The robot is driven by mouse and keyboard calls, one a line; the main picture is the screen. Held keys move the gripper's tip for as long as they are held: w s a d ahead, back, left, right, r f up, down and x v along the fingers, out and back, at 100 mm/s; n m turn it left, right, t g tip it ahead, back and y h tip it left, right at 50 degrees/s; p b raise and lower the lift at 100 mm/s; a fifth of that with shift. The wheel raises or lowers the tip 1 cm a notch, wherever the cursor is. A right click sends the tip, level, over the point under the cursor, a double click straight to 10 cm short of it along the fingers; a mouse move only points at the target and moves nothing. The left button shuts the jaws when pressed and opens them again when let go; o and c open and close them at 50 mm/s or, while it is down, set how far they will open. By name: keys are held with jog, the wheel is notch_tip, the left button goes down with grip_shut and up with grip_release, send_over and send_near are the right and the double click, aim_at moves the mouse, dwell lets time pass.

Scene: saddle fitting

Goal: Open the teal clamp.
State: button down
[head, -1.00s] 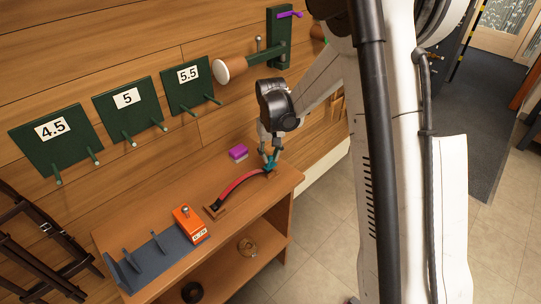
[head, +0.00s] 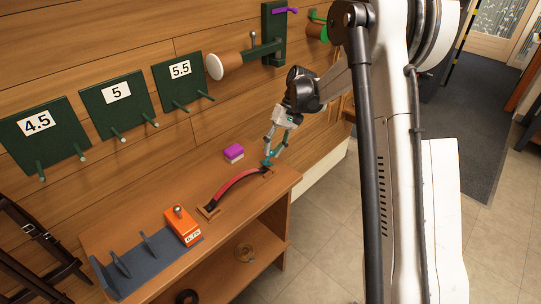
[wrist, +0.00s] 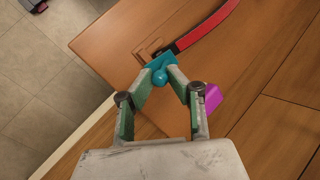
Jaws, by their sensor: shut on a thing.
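The teal clamp (head: 266,163) sits at the far right end of a red curved strip (head: 238,184) on the wooden bench. In the wrist view the clamp (wrist: 161,74) shows a block with a round knob, and the strip runs off from it to the upper right. My gripper (head: 269,157) comes down on the clamp at a slant from the upper right. In the wrist view the fingertips of my gripper (wrist: 161,75) are closed in around the clamp's knob, with the knob between them. The fingers hide part of the clamp.
A purple block (head: 234,152) lies on the bench close behind the strip. An orange block (head: 183,226) and a grey rack (head: 148,262) stand at the front left. Green wall racks with pegs and a wooden-ended arm (head: 232,64) jut out above the bench.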

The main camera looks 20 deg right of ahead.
jog(key=shift+w+d+f+g+y+b, duration=0.1)
jog(key=shift+w+d+g+y+b, duration=0.15)
jog(key=shift+y+b, duration=0.35)
jog(key=c, duration=1.6)
grip_release()
jog(key=shift+c, duration=0.2)
jog(key=v, duration=0.7)
jog(key=shift+d, duration=0.2)
